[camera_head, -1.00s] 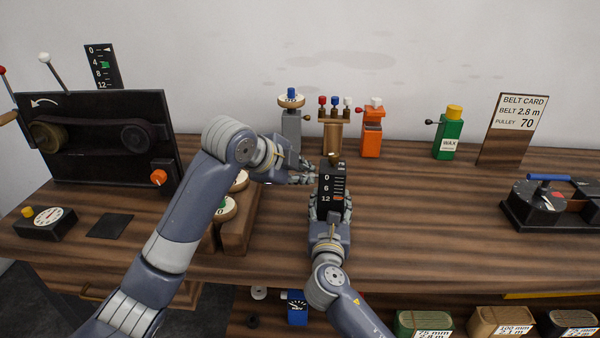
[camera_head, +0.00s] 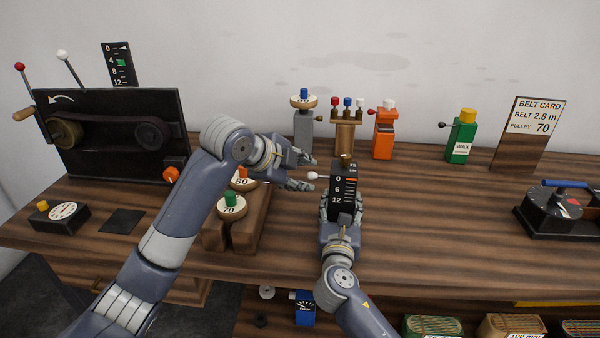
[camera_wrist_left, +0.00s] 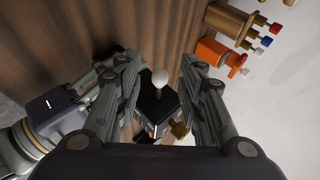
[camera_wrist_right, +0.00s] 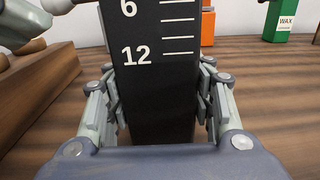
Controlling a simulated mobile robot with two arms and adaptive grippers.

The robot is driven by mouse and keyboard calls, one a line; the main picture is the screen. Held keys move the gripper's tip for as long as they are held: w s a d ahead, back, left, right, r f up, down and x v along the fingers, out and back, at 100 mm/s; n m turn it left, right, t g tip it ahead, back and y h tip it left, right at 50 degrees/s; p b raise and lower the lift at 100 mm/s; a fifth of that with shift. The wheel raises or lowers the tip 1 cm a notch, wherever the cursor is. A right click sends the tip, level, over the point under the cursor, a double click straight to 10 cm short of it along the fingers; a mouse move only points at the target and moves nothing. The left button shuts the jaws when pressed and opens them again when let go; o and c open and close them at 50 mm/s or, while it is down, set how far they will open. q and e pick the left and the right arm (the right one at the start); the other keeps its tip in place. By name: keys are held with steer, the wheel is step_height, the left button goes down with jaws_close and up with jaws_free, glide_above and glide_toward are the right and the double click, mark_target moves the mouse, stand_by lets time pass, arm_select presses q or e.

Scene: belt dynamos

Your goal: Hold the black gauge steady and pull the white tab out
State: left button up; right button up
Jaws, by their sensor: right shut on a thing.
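The black gauge (camera_head: 343,188) stands upright above the table, marked 0, 6 and 12, with a red mark near the 0. My right gripper (camera_head: 341,208) is shut on its lower part; the right wrist view shows the gauge (camera_wrist_right: 158,90) between the fingers. The white tab (camera_head: 312,175) is a round knob on the gauge's left side, joined to it by a thin stem. My left gripper (camera_head: 304,172) is open, its fingers either side of the tab. In the left wrist view the tab (camera_wrist_left: 160,77) shows between the spread fingers, with clear gaps on both sides.
A wooden stand (camera_head: 262,218) with numbered pulleys lies below my left gripper. A grey post (camera_head: 304,127), a wooden knob rack (camera_head: 345,136) and an orange device (camera_head: 383,143) stand behind.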

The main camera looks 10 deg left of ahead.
arm_select(q)
steer(key=v, duration=1.2)
steer(key=shift+f, duration=0.1)
arm_select(e)
steer(key=o, duration=1.7)
steer(key=shift+f, duration=0.1)
